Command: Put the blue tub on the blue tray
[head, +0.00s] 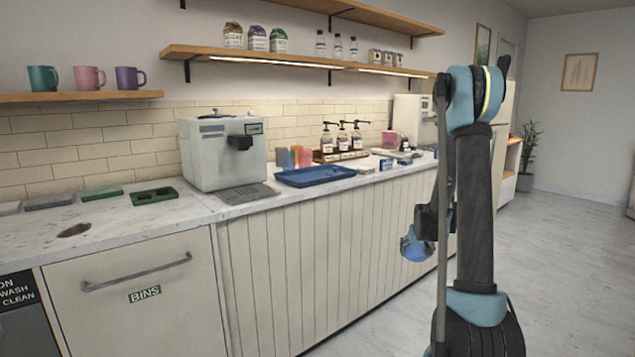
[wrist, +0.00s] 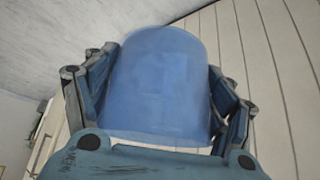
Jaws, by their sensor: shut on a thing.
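The blue tub (wrist: 157,85) fills the middle of the wrist view, with its rounded side facing the camera. My gripper (wrist: 163,72) is shut on it, with fingers pressed along its left and right sides. In the head view my arm hangs in front of the counter on the right, its lower end below counter height; the tub cannot be told clearly from the arm's blue parts there. The blue tray (head: 318,176) lies on the counter, right of the coffee machine, and looks empty. The tub is off the tray.
The white coffee machine (head: 224,152) stands left of the tray. Coloured cup stacks (head: 295,157) and pump bottles on a wooden stand (head: 342,156) are behind it. Small boxes (head: 368,167) sit right of it. The counter's front panel (head: 330,245) drops beside my arm. Open floor lies right.

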